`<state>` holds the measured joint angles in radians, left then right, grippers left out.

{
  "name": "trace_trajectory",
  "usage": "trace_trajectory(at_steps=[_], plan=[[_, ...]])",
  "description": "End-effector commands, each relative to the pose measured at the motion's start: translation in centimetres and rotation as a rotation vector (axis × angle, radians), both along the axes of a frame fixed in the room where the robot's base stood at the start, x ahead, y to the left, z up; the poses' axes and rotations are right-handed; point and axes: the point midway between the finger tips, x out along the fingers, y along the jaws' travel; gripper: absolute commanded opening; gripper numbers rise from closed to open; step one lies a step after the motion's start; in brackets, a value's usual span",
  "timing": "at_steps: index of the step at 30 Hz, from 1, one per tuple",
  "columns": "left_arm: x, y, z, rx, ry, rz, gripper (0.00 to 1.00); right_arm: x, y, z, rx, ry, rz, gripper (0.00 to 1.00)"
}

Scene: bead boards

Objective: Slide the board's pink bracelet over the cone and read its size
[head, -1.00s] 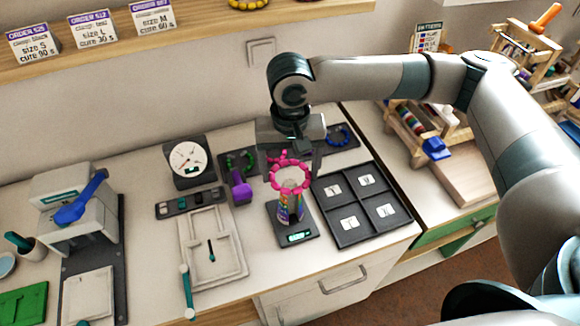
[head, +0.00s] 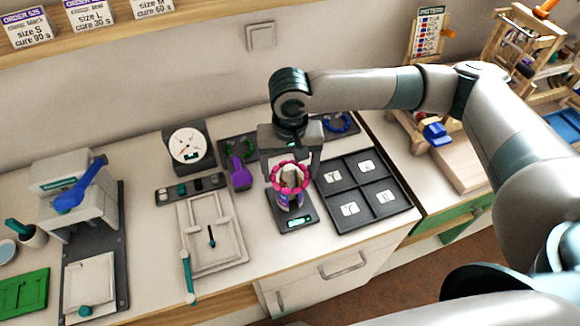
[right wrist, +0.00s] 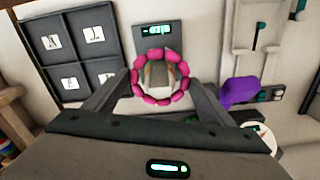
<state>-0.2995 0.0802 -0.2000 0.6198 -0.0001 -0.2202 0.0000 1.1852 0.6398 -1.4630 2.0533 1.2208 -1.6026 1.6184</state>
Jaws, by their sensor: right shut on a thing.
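The pink bead bracelet (head: 291,163) is a ring held level around the upper part of the cone. The cone (head: 284,202) stands upright on a dark base with a lit display (head: 299,221); its lower coloured bands show below the ring. My right gripper (head: 291,170) points down over the cone, shut on the bracelet, with a finger at either side. In the right wrist view the bracelet (right wrist: 152,101) circles the pale cone top (right wrist: 160,72). The display's digits are too small to read. My left gripper is not in view.
A dark four-compartment tray (head: 383,220) with white cards stands right of the cone. A purple-handled tool (head: 239,175), a round dial (head: 187,145) and a white frame (head: 212,235) stand to the left. Boards with green and blue bead rings lie behind. The counter's front edge is close.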

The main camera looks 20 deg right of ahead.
Motion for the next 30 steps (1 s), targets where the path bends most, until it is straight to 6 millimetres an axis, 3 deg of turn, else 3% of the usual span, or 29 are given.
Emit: trace_trajectory(at_steps=[13, 14, 16, 30], plan=[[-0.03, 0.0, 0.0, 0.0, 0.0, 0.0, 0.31, 0.0, 0.01, 0.02, 0.0, 0.0, 0.0, 0.51], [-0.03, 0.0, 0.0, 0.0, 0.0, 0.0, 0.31, 0.0, 0.01, 0.02, 0.0, 0.0, 0.0, 0.83], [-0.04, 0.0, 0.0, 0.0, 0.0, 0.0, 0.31, 0.01, 0.01, 0.02, 0.0, 0.0, 0.0, 0.98], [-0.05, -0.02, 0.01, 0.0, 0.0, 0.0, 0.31, 0.0, 0.01, 0.01, 0.0, 0.0, 0.0, 1.0]])
